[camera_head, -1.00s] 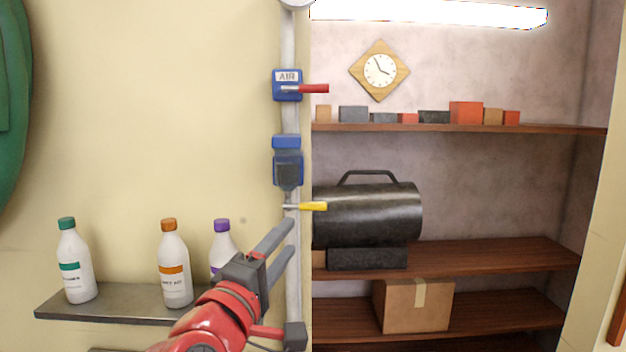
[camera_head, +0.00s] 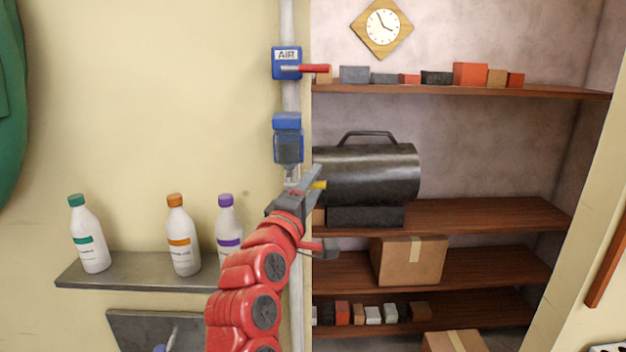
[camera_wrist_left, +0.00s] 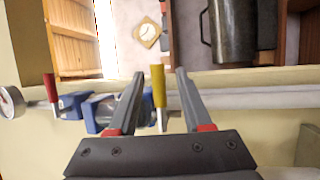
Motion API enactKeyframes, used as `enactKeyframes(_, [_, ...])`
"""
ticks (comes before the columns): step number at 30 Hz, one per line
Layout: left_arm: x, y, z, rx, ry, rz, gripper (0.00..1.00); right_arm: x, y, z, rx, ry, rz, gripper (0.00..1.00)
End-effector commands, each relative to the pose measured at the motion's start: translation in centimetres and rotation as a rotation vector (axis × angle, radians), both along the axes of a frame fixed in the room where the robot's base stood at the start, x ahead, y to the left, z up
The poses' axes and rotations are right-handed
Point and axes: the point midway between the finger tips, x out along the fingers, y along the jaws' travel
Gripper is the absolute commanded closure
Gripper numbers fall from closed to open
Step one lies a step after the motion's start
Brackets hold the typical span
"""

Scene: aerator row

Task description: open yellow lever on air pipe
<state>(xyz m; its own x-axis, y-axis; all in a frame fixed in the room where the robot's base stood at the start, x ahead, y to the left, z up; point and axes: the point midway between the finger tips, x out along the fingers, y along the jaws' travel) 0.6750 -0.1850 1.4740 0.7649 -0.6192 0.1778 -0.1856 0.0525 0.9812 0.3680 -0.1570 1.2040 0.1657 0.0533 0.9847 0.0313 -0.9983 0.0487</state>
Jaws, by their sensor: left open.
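The yellow lever (camera_head: 320,185) sticks out to the right from the vertical air pipe (camera_head: 289,97), below the blue filter unit (camera_head: 288,143). My left gripper (camera_head: 311,180) is at the lever and hides part of it. In the left wrist view the yellow lever (camera_wrist_left: 158,86) shows between the two open fingers of my left gripper (camera_wrist_left: 168,72), nearer the left finger. I cannot tell whether that finger touches it. A red lever (camera_head: 315,69) sits higher on the pipe, on the blue valve labelled AIR (camera_head: 286,63). My right gripper is not in view.
Several white bottles (camera_head: 184,238) stand on a grey wall shelf (camera_head: 130,270) left of the pipe. Right of the pipe, wooden shelves (camera_head: 480,215) hold a dark cylinder (camera_head: 375,172), a cardboard box (camera_head: 409,260) and small blocks. A clock (camera_head: 382,25) hangs above.

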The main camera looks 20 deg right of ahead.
Motion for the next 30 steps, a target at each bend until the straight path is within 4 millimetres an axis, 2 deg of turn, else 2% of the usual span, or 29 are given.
enactKeyframes(8, [0.08,-0.02,0.04,-0.001,-0.001,0.001,0.5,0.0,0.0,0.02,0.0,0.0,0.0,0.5])
enactKeyframes(16, [0.07,0.0,0.05,-0.001,-0.002,0.001,0.99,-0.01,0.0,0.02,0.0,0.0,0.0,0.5])
enactKeyframes(30, [0.06,0.0,0.04,-0.001,-0.001,0.001,1.0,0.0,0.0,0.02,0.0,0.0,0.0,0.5])
